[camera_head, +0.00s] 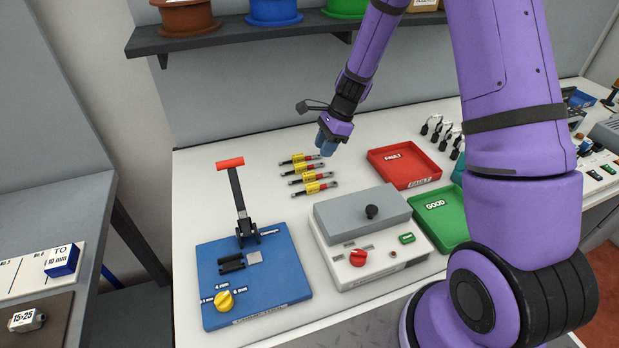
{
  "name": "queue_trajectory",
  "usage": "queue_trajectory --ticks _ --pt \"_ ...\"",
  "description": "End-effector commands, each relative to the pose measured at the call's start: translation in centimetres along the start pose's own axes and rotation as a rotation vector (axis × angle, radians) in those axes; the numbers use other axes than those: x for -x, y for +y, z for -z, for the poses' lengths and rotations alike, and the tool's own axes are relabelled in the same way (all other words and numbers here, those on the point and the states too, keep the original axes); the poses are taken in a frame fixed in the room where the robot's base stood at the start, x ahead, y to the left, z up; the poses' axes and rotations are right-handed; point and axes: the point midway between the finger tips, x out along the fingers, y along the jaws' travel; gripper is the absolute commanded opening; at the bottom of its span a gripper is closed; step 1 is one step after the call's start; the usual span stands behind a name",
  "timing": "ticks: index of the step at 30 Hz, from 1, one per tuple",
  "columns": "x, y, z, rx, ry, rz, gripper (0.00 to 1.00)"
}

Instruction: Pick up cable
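Several short cables lie in a row on the white bench, left of centre. Each has a yellow label, a red section and small metal ends. The farthest cable (301,158) lies closest to my gripper (326,147); the nearest cable (313,188) lies closest to the blue press base. My gripper points down over the right ends of the far cables, with its blue fingers close together in the view. I cannot tell whether the fingers are apart, or whether they touch a cable.
A blue crimping base (275,290) with a red-handled lever (238,195) stands front left. A grey and white tester (365,225) stands front centre. The red FAULT tray (404,164) and green GOOD tray (440,217) lie to the right. A shelf with spools (240,37) hangs behind.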

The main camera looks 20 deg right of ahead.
Motion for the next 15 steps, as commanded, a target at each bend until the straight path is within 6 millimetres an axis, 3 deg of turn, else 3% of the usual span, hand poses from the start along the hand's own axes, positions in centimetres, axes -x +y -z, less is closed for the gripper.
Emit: queue_trajectory --ticks 6,15 --pt "-3.3 0.1 0.0 0.001 -0.001 -0.003 0.32" --pt "-5.5 0.0 -0.1 0.002 0.0 -0.002 0.32"
